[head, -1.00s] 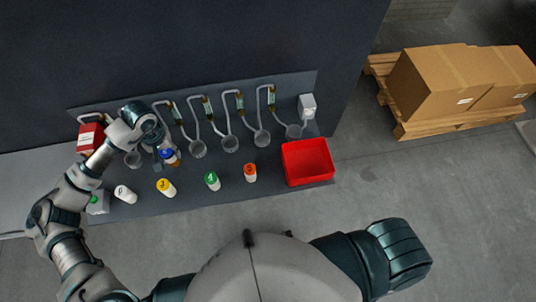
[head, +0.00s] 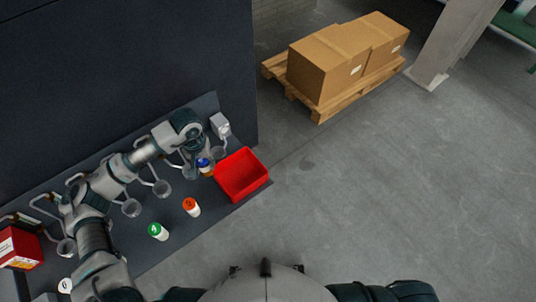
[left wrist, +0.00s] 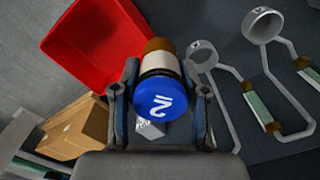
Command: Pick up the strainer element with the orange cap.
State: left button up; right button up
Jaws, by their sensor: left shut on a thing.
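The strainer element with the orange cap (head: 191,207) stands on the dark bench, in front of the red bin's left side. It has a white body. My left gripper (head: 201,166) is shut on a different element, one with a blue cap (head: 203,163), behind and a little right of the orange-capped one. In the left wrist view the blue cap (left wrist: 163,98) sits between the fingers, with a white body and brown end beyond it. The orange-capped element is not seen in that view. My right gripper is not in view.
The red bin (head: 226,183) is just right of the held element and looks empty. A green-capped element (head: 157,231) stands left of the orange-capped one. Cup holders on bent pipes (head: 161,188) line the bench's back. Cartons on a pallet (head: 318,109) stand beyond.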

aim_at(190, 205)
jog(key=j+z, duration=0.25)
jog(key=z, duration=0.2)
jog(key=j+z, duration=0.25)
jog(key=z, duration=0.15)
jog(key=k+j+z, duration=0.1)
jog(key=j+z, duration=0.15)
jog(key=z, duration=0.2)
jog(key=k+j+z, duration=0.1)
jog(key=z, duration=0.3)
jog(key=j, duration=0.15)
